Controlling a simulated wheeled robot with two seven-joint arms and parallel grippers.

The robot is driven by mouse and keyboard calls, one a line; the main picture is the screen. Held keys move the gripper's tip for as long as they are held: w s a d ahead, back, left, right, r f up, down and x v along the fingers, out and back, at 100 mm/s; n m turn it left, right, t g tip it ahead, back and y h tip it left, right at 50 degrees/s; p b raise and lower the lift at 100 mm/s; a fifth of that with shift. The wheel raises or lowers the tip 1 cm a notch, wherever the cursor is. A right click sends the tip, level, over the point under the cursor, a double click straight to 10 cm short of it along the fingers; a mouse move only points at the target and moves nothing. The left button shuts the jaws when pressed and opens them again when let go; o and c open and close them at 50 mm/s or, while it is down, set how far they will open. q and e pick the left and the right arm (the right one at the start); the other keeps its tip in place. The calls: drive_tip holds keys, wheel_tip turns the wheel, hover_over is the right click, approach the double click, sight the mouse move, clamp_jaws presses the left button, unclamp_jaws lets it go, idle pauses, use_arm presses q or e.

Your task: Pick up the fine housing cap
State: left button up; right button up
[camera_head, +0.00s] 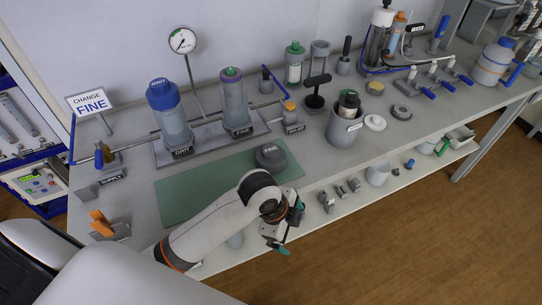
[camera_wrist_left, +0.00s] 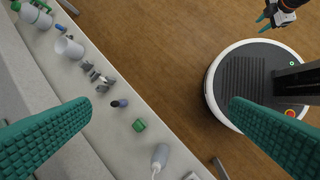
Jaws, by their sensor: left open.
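A dark grey round cap (camera_head: 271,157) lies on the green mat (camera_head: 190,198); it appears to carry a small label, too small to read surely, and I take it for the fine housing cap. The housing behind it (camera_head: 235,103) shows a purple ring at its top. My left gripper (camera_head: 291,228) is beyond the table's front edge, below and apart from the cap. In the left wrist view its teal fingers (camera_wrist_left: 160,130) are wide apart with nothing between them. My right gripper (camera_wrist_left: 265,22) shows small at the top right of that view; its opening is unclear.
The GRIT housing (camera_head: 167,115) with a blue cap stands at the left. A grey pot (camera_head: 343,130) and a white disc (camera_head: 375,123) stand right of the mat. A lower shelf holds a white cup (camera_head: 377,175) and small parts. Open floor (camera_head: 400,250) lies in front.

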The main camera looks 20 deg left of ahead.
sight(271, 149)
use_arm(q)
drive_tip(key=w+a+r+m, duration=0.1)
drive_tip(key=w+r+m, duration=0.1)
drive_tip(key=w+m, duration=0.1)
drive_tip(key=w+a+r+m+g+y, duration=0.1)
drive_tip(key=w+r+m, duration=0.1)
drive_tip(key=w+m, duration=0.1)
drive_tip(key=w+a+r+m+y, duration=0.1)
drive_tip(key=w+a+r+m, duration=0.1)
drive_tip(key=w+m, duration=0.2)
drive_tip(key=shift+m+g, duration=0.3)
drive_tip(key=shift+m, duration=0.5)
drive_tip(key=w+a+r+m, duration=0.2)
drive_tip(key=r, duration=0.1)
drive_tip(key=w+a+r+m+y, duration=0.1)
drive_tip(key=a+r+m, duration=0.1)
drive_tip(key=a+r, duration=0.1)
drive_tip(key=w+a+r+m+g, duration=0.1)
drive_tip(key=w+a+r+m, duration=0.1)
drive_tip(key=a+r, duration=0.1)
drive_tip(key=shift+w+a, duration=0.1)
drive_tip(key=shift+w, duration=0.25)
drive_tip(key=shift+a, duration=0.1)
wheel_tip(271, 149, down, 6)
drive_tip(key=shift+w+f+p, duration=0.1)
drive_tip(key=shift+p, duration=0.3)
drive_tip(key=shift+f+p, duration=0.65)
drive_tip(key=shift+f, duration=2.1)
drive_tip(key=shift+c, duration=0.3)
